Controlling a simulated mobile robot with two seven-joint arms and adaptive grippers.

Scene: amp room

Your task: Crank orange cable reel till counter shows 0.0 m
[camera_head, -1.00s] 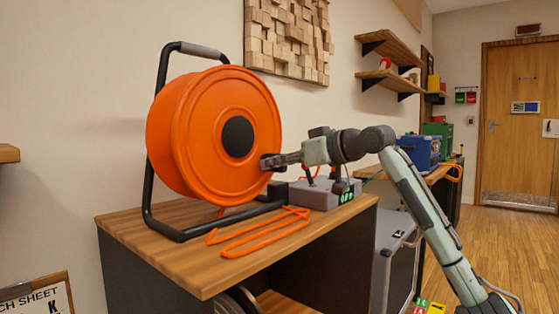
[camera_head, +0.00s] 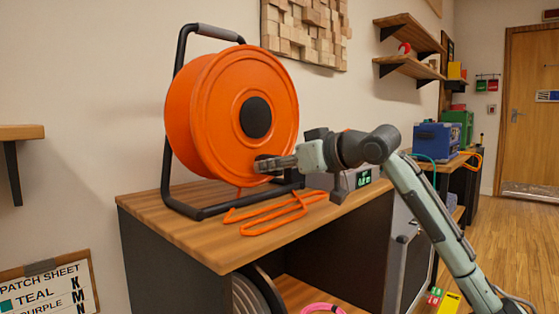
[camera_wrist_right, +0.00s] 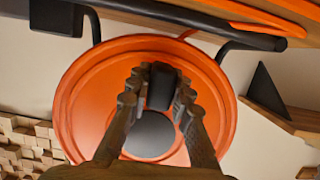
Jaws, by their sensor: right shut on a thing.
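The orange cable reel (camera_head: 215,110) stands upright in a black tube frame on the wooden bench top. It has a black hub (camera_head: 256,117). My right gripper (camera_head: 264,165) is at the lower right of the reel's face. In the right wrist view, its fingers are shut on the black crank handle (camera_wrist_right: 161,88), in front of the orange disc. A grey counter box (camera_head: 350,182) with a small green-lit display (camera_head: 364,178) sits behind my right wrist; its digits are too small to read surely. My left gripper is not in view.
Loose orange cable (camera_head: 275,214) lies on the bench top (camera_head: 160,213) in front of the reel. A patch sheet board (camera_head: 48,288) is at the lower left. Blue (camera_head: 437,140) and green boxes stand on a farther bench. Open wooden floor lies at the right.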

